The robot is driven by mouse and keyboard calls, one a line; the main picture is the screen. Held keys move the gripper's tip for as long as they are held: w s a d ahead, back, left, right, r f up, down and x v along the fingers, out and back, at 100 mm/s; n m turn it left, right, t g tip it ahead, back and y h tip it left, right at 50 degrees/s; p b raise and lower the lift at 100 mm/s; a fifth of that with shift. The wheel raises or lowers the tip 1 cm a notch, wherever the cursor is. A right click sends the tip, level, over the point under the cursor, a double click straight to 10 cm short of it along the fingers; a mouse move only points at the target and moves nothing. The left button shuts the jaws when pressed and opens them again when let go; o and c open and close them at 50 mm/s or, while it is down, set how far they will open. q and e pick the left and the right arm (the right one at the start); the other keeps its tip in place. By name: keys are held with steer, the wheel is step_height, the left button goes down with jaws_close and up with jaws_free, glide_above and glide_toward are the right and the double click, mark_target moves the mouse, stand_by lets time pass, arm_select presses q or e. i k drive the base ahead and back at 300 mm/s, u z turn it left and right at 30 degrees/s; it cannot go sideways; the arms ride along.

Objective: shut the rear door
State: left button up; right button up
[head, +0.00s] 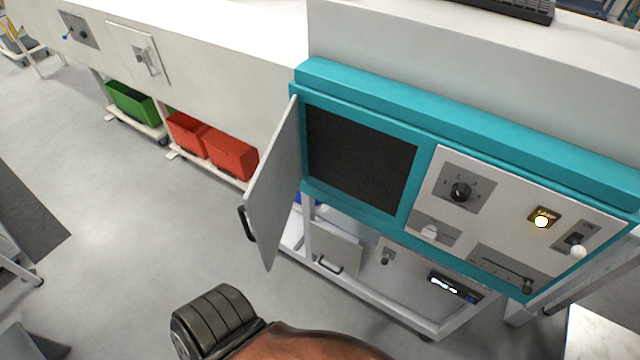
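A grey door (273,193) stands wide open at the left side of the teal-framed cabinet (450,120) in the head view. It is attached along the left edge of a dark opening (360,158) and swings out toward me. A black handle (246,223) is on its outer left edge. Nothing touches the door. I cannot tell from the picture alone whether this is the door called rear. Neither of my grippers is in view.
Right of the opening is a control panel (515,190) with a knob, a lit yellow button and a slider. A lower panel (335,250) with a black handle sits beneath. Red bins (230,153) and a green bin (133,103) stand behind the door. The floor (120,260) at left is clear.

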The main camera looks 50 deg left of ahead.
mark_target(269, 197)
steer(key=z, duration=2.15)
steer(key=k, duration=1.4)
steer(key=u, duration=2.7)
